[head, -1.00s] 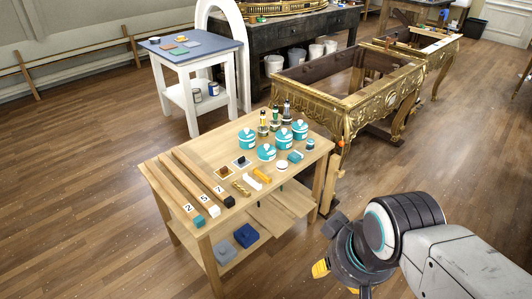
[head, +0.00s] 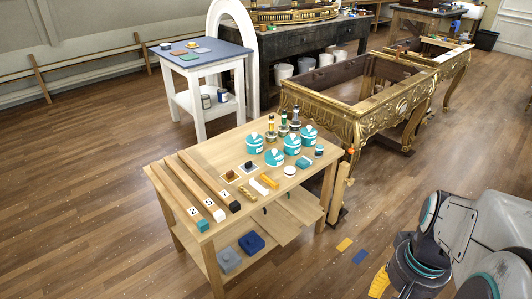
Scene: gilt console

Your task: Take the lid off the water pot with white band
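Several small teal-and-white pots with pale knobs stand close together on the wooden workbench (head: 222,151). They are a left pot (head: 254,144), a front pot (head: 274,158), a middle pot (head: 292,146) and a right pot (head: 308,136). All look lidded. They are too small here to tell which is the water pot with white band. My gripper (head: 380,284) is at the lower right, out over the floor and well apart from the bench and pots. One yellow finger part shows; its opening is not clear.
Dark-capped bottles (head: 283,127) stand just behind the pots. Small blocks and long numbered wooden bars (head: 187,190) lie on the bench. A gilt console frame (head: 372,118) stands close behind to the right. Yellow and blue patches (head: 352,250) lie on the floor between bench and arm.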

